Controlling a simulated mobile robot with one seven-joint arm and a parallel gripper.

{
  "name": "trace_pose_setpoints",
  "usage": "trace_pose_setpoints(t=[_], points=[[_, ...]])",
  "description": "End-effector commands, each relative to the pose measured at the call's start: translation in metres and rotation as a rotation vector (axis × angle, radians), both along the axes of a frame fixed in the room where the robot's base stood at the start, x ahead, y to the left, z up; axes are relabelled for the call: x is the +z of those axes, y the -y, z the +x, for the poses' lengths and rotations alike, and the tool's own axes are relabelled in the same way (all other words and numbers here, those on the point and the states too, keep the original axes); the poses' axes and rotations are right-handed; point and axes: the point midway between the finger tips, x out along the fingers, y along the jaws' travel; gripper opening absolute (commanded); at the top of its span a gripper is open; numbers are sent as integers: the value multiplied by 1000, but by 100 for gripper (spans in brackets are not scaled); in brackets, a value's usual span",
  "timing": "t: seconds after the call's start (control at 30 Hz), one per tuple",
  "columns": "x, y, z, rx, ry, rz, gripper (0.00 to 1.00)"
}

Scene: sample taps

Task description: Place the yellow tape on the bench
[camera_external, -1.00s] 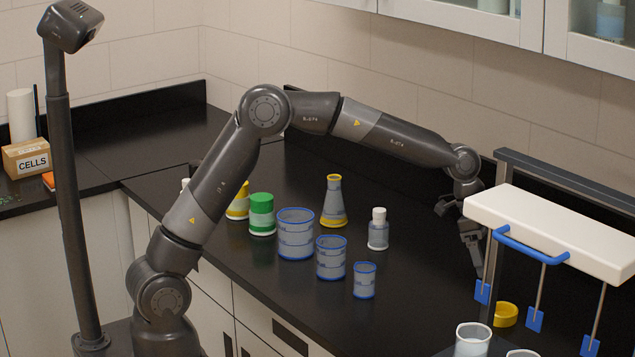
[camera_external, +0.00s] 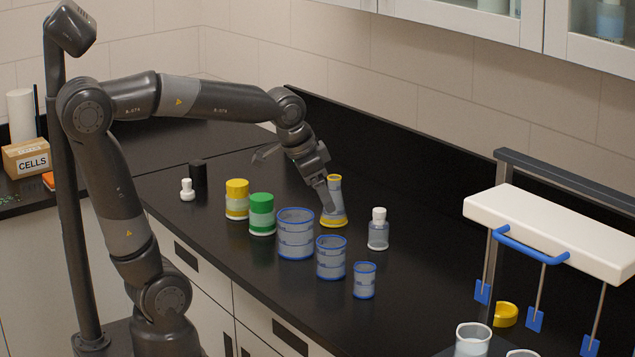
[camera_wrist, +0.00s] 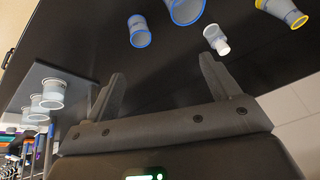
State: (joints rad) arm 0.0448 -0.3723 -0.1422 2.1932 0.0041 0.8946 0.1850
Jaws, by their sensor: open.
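The yellow tape (camera_external: 505,314) is a small ring on the black surface under the white-topped stirrer frame, at the lower right of the external view. It lies among the hanging blue paddles and does not show clearly in the wrist view. My gripper (camera_external: 328,204) is well to its left, overlapping the yellow-rimmed flask in the external view. In the wrist view my gripper (camera_wrist: 165,82) has its two fingers spread with nothing between them. I cannot tell from the external view whether a finger touches the flask. The black bench (camera_external: 420,290) runs across the scene.
The flask (camera_external: 336,200) stands beside several blue-rimmed beakers (camera_external: 296,235), a white-capped bottle (camera_external: 378,232), and green (camera_external: 262,215) and yellow-lidded (camera_external: 237,200) jars. The stirrer frame (camera_external: 550,230) stands at right, with clear cups (camera_external: 472,340) before it. Bench between bottle and frame is clear.

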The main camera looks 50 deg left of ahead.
Motion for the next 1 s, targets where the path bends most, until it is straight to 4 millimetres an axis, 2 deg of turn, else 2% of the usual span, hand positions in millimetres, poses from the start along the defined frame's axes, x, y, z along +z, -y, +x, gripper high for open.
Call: trace_pose_setpoints(t=[0.03, 0.2, 0.4, 0.57, 1.0], points=[[-1, -13, -18, 48, 13, -13, 82], [-13, -48, -71, 202, 40, -71, 82], [-30, -68, -110, 313, 57, -127, 82], [-36, -72, -120, 343, 61, -144, 82], [-36, -72, -120, 343, 61, -144, 82]])
